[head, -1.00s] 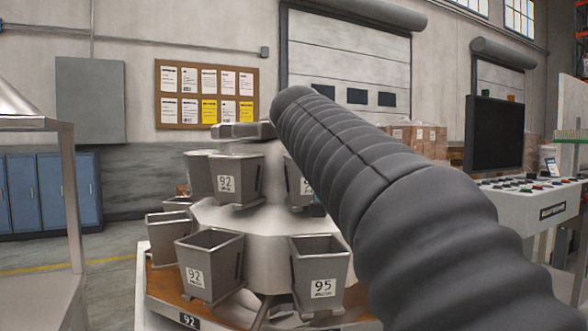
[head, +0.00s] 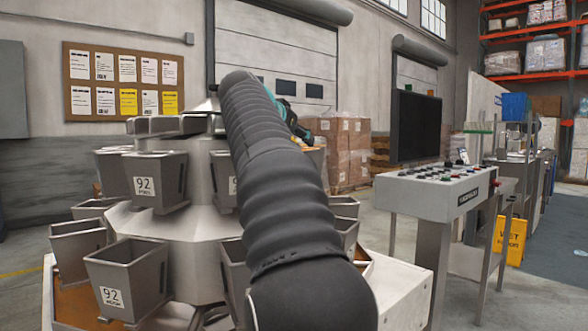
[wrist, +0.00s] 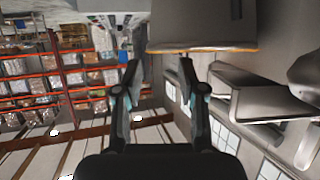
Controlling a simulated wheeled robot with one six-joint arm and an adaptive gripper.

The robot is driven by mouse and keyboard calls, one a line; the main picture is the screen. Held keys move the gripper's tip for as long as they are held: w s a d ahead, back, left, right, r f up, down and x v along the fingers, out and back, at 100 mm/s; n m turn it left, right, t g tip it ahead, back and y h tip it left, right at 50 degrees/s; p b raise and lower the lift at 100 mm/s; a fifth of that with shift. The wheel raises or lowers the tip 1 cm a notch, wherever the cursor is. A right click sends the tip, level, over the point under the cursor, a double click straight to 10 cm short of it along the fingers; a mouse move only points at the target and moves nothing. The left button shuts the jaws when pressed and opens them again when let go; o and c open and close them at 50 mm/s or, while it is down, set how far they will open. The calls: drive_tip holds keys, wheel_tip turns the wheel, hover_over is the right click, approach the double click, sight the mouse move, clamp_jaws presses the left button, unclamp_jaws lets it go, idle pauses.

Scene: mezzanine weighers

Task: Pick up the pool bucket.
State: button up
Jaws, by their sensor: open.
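Grey tapered metal buckets hang in two tiers around a weigher (head: 120,220). An upper bucket (head: 174,168) and a lower bucket (head: 150,258) both show a "92" label; the small print is unclear, so I cannot tell which is the pool bucket. In the head view my dark ribbed arm covers the weigher's right part, and my fingertips are hidden behind it. In the wrist view my gripper (wrist: 160,78) is open with nothing between its fingers. A grey box-like part (wrist: 200,22) with a tan edge lies above the fingers, and grey bucket shapes (wrist: 262,98) are to the right.
A control console (head: 430,190) with buttons and a dark screen (head: 416,125) stands right of the weigher. Cartons (head: 342,150) are stacked behind. A yellow wet-floor sign (head: 510,240) stands at the right. Grey floor is open at the far left and right.

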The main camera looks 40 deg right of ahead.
sight(312, 150)
drive_tip(key=shift+s+f+x, duration=0.1)
drive_tip(key=shift+s+x, duration=0.05)
drive_tip(key=shift+x, duration=0.9)
drive_tip(key=shift+s+f+x, duration=0.1)
drive_tip(key=shift+x, duration=0.95)
drive_tip(key=shift+s+f+x, duration=0.1)
drive_tip(key=shift+s+x, duration=0.05)
drive_tip(key=shift+x, duration=0.9)
drive_tip(key=shift+c, duration=0.2)
clamp_jaws()
drive_tip(key=shift+r, duration=0.1)
